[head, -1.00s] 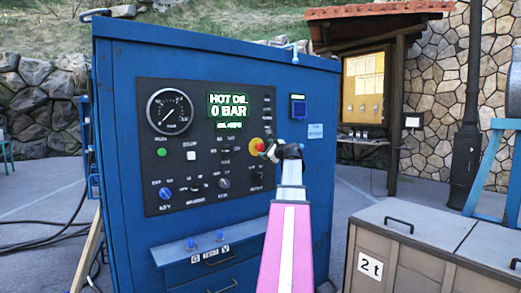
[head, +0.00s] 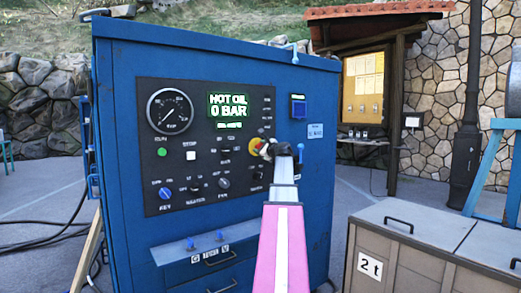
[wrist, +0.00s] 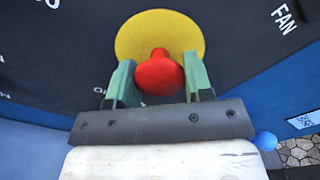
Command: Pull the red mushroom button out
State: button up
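The red mushroom button (wrist: 158,75) sits in front of a round yellow plate (wrist: 158,30) in the wrist view. Its narrower neck shows behind the wide head. My gripper (wrist: 159,80) has one green finger on each side of the head. Both fingers appear to touch it, with no clear gap, so it looks shut on the button. In the head view, my gripper (head: 264,148) is at the right part of the black control panel (head: 226,133). There the yellow plate (head: 252,146) shows just left of it, and the button is mostly hidden.
The panel is on a blue cabinet (head: 118,110), with a gauge (head: 170,111), a green display (head: 229,106), and several knobs and switches around the button. A small blue ball-ended part (wrist: 265,141) shows right of my gripper.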

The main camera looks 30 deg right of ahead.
jog(key=shift+s, duration=0.85)
jog(key=o, duration=1.3)
jog(key=shift+d, duration=0.1)
jog(key=s, duration=1.1)
jog(key=shift+d, duration=0.4)
